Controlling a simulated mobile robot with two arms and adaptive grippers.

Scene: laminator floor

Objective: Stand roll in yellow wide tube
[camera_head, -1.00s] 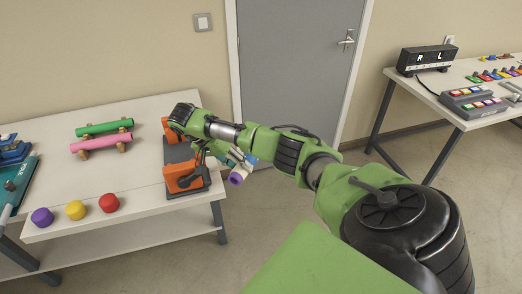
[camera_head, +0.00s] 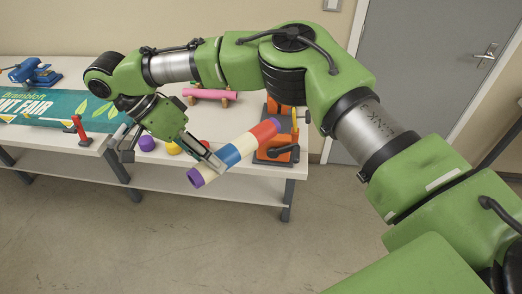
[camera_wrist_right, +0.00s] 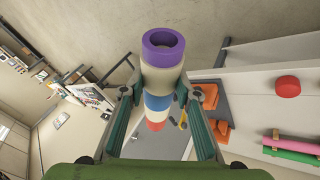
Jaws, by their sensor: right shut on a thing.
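The roll (camera_head: 226,155), banded purple, cream, blue and red, is held by my right gripper (camera_head: 212,160). In the right wrist view my right gripper (camera_wrist_right: 156,95) has a finger on each side of the roll (camera_wrist_right: 160,77), and the hollow purple end faces the camera. I cannot make out a yellow wide tube in these views. My left gripper is not in view.
The floor in front is clear.

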